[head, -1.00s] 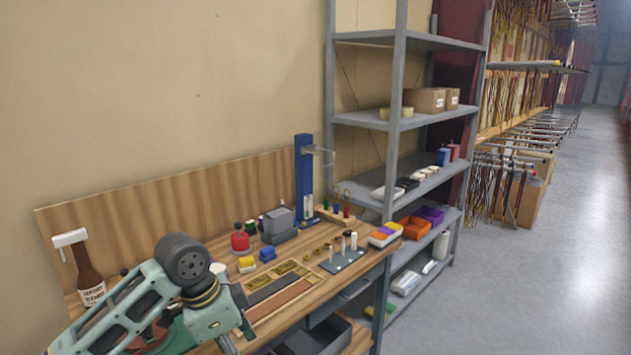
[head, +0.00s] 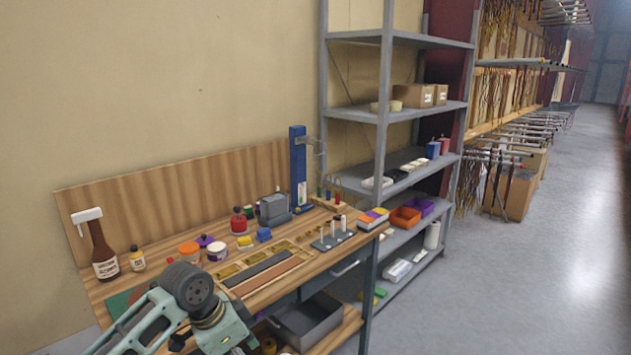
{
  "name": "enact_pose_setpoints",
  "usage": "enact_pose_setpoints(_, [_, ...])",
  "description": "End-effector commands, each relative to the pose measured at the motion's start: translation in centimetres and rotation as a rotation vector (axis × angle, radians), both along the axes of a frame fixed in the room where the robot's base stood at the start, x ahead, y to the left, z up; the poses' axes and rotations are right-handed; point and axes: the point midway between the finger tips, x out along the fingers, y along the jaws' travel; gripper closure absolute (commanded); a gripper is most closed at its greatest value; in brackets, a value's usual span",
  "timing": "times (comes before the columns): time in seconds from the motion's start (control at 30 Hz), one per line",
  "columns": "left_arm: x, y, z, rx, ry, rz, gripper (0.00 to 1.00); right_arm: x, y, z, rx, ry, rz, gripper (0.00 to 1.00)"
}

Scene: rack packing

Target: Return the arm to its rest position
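One of my arms, green and grey with a dark round joint, comes in from the lower left of the head view, in front of the workbench (head: 318,262). It covers the bench's near left corner and part of a green mat (head: 118,303). The gripper at its end is not clearly visible; it is cut off or hidden at the bottom edge. My other arm and its gripper are not in the picture.
A grey bin (head: 308,322) sits underneath. A grey metal shelf (head: 402,40) stands to the right. The aisle floor (head: 530,270) is clear.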

Motion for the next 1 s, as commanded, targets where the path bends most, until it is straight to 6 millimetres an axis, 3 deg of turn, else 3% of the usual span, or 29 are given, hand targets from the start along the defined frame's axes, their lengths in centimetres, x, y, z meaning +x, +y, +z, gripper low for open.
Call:
enact_pose_setpoints(0.1, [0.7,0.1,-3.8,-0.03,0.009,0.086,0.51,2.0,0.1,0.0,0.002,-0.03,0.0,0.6])
enact_pose_setpoints(0.27, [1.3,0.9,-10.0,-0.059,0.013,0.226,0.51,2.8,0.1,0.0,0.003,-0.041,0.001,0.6])
enact_pose_setpoints(0.37, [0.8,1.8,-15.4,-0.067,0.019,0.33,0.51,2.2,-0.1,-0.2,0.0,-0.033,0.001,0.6])
enact_pose_setpoints(0.47, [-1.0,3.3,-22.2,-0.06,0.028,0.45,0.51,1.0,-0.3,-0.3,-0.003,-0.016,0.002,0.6])
enact_pose_setpoints(0.6, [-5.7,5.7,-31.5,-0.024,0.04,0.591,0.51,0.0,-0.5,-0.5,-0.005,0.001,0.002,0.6])
enact_pose_setpoints(0.77, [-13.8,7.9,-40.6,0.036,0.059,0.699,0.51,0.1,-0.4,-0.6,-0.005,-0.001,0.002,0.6])
enact_pose_setpoints(0.9, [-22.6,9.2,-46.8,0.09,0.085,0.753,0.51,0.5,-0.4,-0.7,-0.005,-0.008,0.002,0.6])
enact_pose_setpoints(1.0, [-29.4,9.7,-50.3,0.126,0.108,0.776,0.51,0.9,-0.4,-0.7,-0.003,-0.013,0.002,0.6])
